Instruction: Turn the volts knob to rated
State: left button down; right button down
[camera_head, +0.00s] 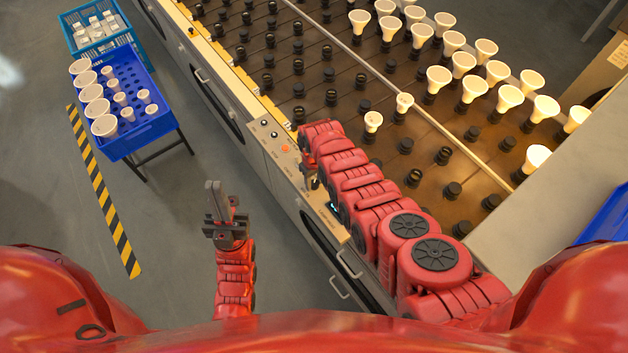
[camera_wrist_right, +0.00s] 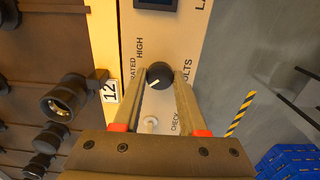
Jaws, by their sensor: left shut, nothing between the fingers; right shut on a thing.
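The volts knob (camera_wrist_right: 159,75) is a round black knob with a white pointer line, on the beige control panel (camera_wrist_right: 185,40) in the right wrist view. Its pointer aims to the lower left of that picture. The printed words RATED and HIGH lie left of it, VOLTS to its right. My right gripper (camera_wrist_right: 159,78) is shut on the knob, one finger on each side. In the head view my right gripper (camera_head: 310,180) is at the panel, and my arm partly hides it and the knob. My left gripper (camera_head: 214,186) is shut and empty over the floor.
An orange button (camera_head: 285,149) and black knobs are farther along the panel. The rack (camera_head: 420,120) holds many sockets, some with lit bulbs. A blue crate (camera_head: 150,128) with bulbs stands left.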

jog(key=m+b, duration=0.2)
jog(key=m, duration=0.3)
jog(key=shift+f, duration=0.15)
jog(key=shift+m+b, duration=0.65)
jog(key=shift+m, duration=0.85)
jog(key=shift+c, duration=2.2)
grip_release()
jog(key=shift+r, duration=0.2)
